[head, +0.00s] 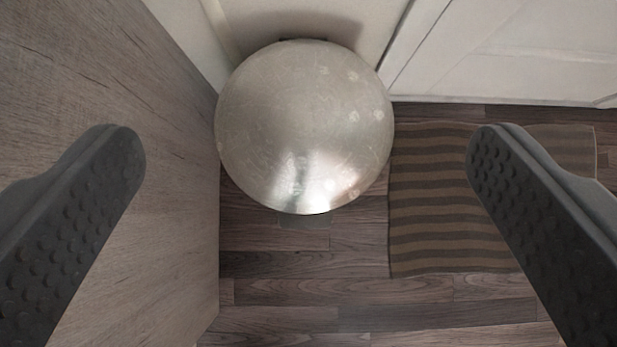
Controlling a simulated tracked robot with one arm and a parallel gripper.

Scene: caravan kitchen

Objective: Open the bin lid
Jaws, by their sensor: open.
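The bin shows from above as a round, shiny metal lid (305,125), in the upper middle of the head view. The lid looks shut, with no gap visible along its rim. A small dark piece, perhaps a pedal (305,221), shows at its near edge, and a dark part shows at its far edge. The bin's body is hidden under the lid. My gripper (305,150) is open and empty, with one dark studded finger on each side of the view. The lid appears between the fingers, and neither finger appears to touch it.
A wood-grain panel (150,190) stands close on the left of the bin. A pale wall (300,15) is behind it, and white cabinet fronts (530,50) are at upper right. A striped mat (440,210) lies right of the bin on the plank floor (370,290), which is clear in front.

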